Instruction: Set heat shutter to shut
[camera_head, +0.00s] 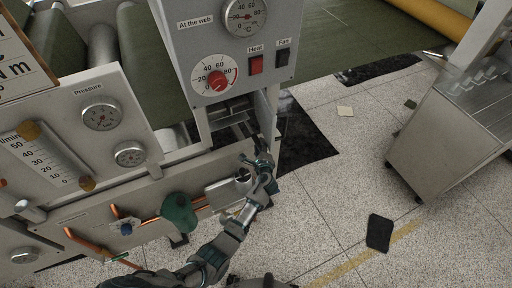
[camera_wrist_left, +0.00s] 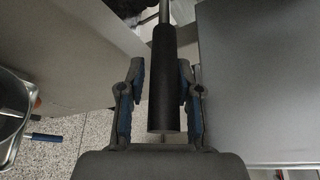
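In the left wrist view a black cylindrical handle (camera_wrist_left: 164,80) on a thin metal rod runs between the two fingers of my left gripper (camera_wrist_left: 160,85). The fingers stand apart on either side of it; a gap shows on its left, and the right finger is very close to it. I cannot tell whether that finger touches. In the head view my left gripper (camera_head: 257,162) is at the machine's right edge, below the control panel (camera_head: 212,52) with heat and fan switches. The handle is not clear there, and I see no label naming the shutter. My right gripper is not clearly in view.
Grey machine panels flank the gripper closely in the wrist view. A green valve cover (camera_head: 179,213) and copper pipes are left of my arm. A metal cabinet (camera_head: 445,140) stands at right. Speckled floor between is mostly open, with a black pad (camera_head: 379,233) on it.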

